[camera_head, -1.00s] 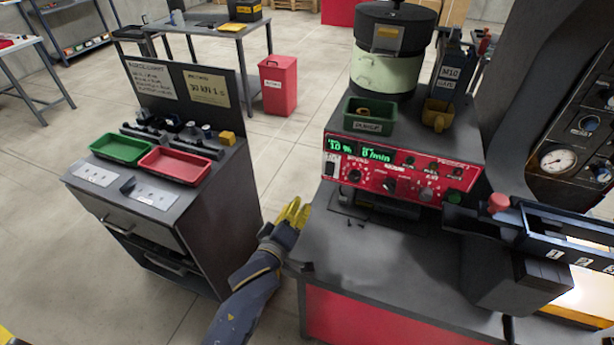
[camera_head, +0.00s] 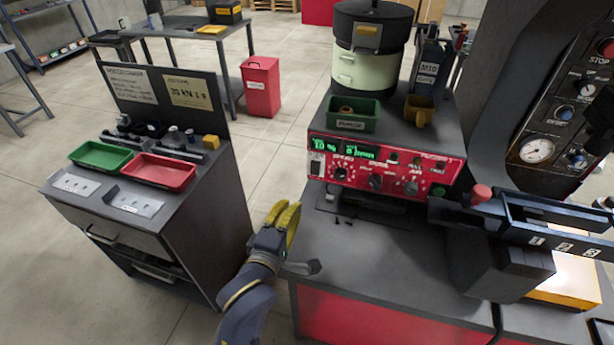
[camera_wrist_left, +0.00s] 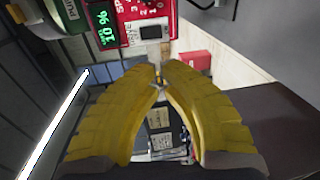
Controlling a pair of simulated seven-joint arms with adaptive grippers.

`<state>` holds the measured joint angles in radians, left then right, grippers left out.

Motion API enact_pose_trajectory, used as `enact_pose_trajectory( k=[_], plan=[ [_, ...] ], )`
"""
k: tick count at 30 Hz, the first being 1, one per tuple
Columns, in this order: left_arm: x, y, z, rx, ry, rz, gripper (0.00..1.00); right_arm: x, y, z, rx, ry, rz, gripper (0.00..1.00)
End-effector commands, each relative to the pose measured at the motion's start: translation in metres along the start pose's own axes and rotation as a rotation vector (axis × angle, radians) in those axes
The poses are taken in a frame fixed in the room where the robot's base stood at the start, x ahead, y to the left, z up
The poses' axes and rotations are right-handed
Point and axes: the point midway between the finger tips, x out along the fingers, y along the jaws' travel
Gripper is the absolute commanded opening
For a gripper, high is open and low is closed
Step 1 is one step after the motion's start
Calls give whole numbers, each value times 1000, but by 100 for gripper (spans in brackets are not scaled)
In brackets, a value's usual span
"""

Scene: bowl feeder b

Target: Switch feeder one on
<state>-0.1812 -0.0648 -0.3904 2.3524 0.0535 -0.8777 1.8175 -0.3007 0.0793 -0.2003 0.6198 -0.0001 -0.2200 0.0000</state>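The feeder's red control panel (camera_head: 380,168) faces me on the bench in the head view, with lit green displays reading about 10 % and a per-minute figure. My left gripper (camera_head: 290,207) is left of and below the panel, beside the bench's left edge, apart from the switch. In the left wrist view its yellow fingers (camera_wrist_left: 159,72) curve together with tips meeting and nothing visibly held. The switch (camera_wrist_left: 150,31) shows sideways beyond the tips. My right gripper is not in view.
A green bin (camera_head: 351,115) and a yellow cup (camera_head: 418,110) stand on the feeder housing. A dark rail (camera_head: 555,220) juts out at right. A cabinet with a red tray (camera_head: 158,172) stands left. The bench top (camera_head: 380,255) is mostly clear.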

Motion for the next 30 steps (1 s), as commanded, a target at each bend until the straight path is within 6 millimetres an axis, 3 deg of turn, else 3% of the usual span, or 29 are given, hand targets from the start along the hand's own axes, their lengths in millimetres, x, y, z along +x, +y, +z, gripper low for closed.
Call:
enact_pose_trajectory(
  k=[5,21,30],
  plan=[
    [19,1,0,4,0,1,0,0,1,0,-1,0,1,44],
    [106,0,0,4,0,1,0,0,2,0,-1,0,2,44],
    [131,0,-1,3,0,0,0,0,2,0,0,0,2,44]
  ],
)
